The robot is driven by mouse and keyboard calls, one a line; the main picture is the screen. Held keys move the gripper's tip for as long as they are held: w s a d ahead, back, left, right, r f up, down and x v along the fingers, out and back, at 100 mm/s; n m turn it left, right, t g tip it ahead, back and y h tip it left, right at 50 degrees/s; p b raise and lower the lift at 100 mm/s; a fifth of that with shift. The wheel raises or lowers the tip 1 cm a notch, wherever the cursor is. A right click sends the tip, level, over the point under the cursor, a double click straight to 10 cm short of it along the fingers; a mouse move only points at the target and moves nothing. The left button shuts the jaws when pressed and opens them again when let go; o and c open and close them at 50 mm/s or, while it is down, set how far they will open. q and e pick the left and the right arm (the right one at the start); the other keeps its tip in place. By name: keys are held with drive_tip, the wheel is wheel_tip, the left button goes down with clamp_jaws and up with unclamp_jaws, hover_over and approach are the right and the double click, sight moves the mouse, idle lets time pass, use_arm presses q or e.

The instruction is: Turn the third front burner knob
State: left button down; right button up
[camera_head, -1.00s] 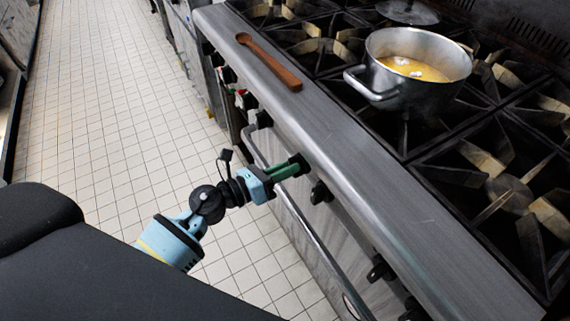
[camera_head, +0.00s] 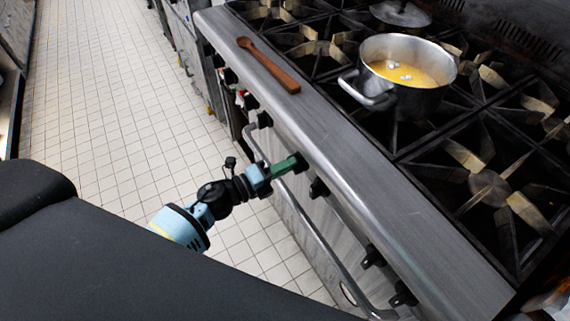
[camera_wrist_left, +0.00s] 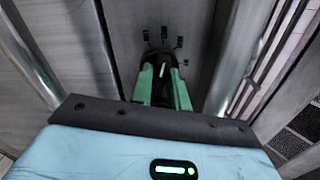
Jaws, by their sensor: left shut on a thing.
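The left gripper (camera_head: 296,162) reaches the stove's front panel from the left, its green fingers shut on a black burner knob. In the left wrist view the dark knob (camera_wrist_left: 161,88) sits between the two green fingers (camera_wrist_left: 162,78), with printed marks around it on the panel. In the head view the fingers mostly hide this knob. Other black knobs line the panel: one (camera_head: 264,119) beyond the gripper, one (camera_head: 318,188) just nearer, and two more (camera_head: 373,257) (camera_head: 403,294) toward the near end. The right gripper is not in view.
A rail (camera_head: 325,249) runs along the stove front below the knobs. A wooden spoon (camera_head: 268,64) lies on the steel ledge (camera_head: 350,160). A pot (camera_head: 405,83) with yellow contents stands on the burner grates. The tiled floor (camera_head: 100,110) at left is clear.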

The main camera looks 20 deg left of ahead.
use_arm(q)
drive_tip(key=shift+n, duration=0.4)
drive_tip(key=c, duration=1.3)
unclamp_jaws()
drive_tip(key=shift+c, duration=0.2)
drive_tip(key=v, duration=0.7)
drive_tip(key=shift+s+a, duration=0.25)
drive_tip(key=shift+s, duration=0.05)
